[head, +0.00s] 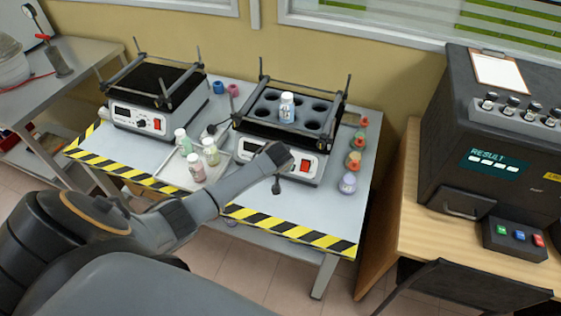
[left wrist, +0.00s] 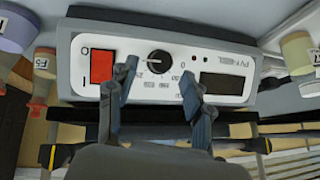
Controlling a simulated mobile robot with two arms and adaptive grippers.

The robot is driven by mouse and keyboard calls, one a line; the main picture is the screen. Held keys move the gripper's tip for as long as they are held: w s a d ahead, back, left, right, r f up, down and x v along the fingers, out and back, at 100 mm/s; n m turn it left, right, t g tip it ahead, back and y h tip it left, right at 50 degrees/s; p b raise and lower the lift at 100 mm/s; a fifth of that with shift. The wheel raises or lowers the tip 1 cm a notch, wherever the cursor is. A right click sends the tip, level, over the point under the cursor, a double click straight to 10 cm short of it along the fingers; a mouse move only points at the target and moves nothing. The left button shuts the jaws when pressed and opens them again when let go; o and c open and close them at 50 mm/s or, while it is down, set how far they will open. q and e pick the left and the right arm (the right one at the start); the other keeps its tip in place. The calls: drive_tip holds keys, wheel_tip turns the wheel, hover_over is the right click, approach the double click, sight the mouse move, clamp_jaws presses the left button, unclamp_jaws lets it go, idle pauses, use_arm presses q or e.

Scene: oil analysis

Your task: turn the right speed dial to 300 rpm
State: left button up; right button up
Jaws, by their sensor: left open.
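The right shaker's white front panel (head: 250,148) faces me at the front of the table. In the left wrist view the panel appears upside down, with the black speed dial (left wrist: 159,63), a red switch (left wrist: 102,66) and a dark display (left wrist: 221,84). A pale mark on the dial points left in that view; the scale is too small to read surely. My left gripper (head: 280,174) is in front of the panel and hides the dial in the head view. In the left wrist view its open fingers (left wrist: 160,86) spread either side of the dial, with nothing visible between them.
The shaker platform holds a bottle (head: 287,107). A tray (head: 168,170) of bottles lies left of my gripper; capped bottles (head: 348,183) line the table's right side. Another shaker (head: 130,117) stands left. A black analyzer (head: 450,150) stands on the desk at right.

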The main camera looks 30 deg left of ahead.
use_arm(q)
drive_tip(key=v, duration=0.9)
idle(0.3)
